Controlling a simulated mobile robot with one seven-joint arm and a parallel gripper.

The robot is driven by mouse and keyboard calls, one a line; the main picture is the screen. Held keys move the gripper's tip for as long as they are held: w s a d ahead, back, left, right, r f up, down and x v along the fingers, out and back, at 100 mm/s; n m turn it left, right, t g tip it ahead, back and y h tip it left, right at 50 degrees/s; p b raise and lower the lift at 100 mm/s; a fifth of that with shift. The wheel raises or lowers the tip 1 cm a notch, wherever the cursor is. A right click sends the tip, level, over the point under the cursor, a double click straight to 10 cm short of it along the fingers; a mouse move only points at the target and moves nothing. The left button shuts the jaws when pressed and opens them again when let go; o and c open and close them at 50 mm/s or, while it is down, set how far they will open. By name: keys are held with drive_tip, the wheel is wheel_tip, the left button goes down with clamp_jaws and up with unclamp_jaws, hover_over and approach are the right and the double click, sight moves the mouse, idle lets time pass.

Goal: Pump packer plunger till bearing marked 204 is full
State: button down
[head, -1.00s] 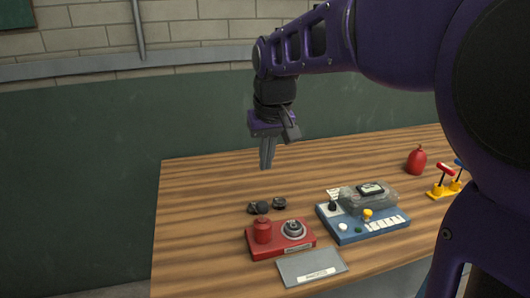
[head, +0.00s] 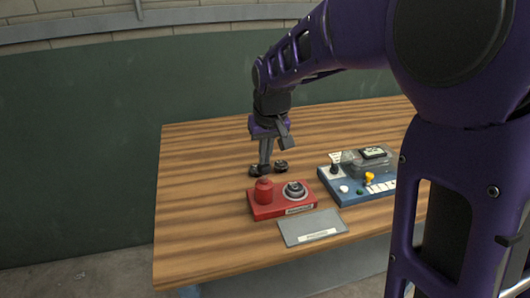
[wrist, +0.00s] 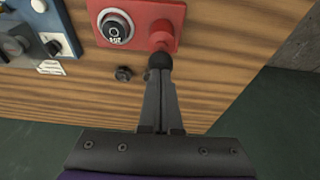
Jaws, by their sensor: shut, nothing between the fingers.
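The packer is a red base (head: 266,211) with a red plunger (head: 264,190) on its left and a round metal and black bearing seat (head: 295,189) on its right. My gripper (head: 265,172) is shut and empty, pointing down just behind the plunger. In the wrist view its fingertips (wrist: 160,72) are beside a round black piece (wrist: 160,60); I cannot tell whether they touch it.
Another small black piece (head: 281,167) lies beside the fingers. A blue unit (head: 350,193) with knobs and a clear-covered gauge stands to the right. A grey labelled plate (head: 312,228) lies in front of the packer. The table's left side is clear.

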drive_tip(key=shift+f, duration=0.15)
drive_tip(key=shift+s+f+b, duration=0.1)
drive_tip(key=shift+f+b, duration=0.5)
drive_tip(key=shift+f, duration=0.4)
drive_tip(key=shift+r+p, duration=0.4)
wheel_tip(320, 180, up, 4)
drive_tip(key=p, duration=0.3)
drive_tip(key=shift+r, duration=0.2)
drive_tip(key=v, duration=0.9)
drive_tip(key=shift+p, duration=0.3)
drive_tip(key=shift+a+b, duration=0.1)
drive_tip(key=shift+b, duration=0.35)
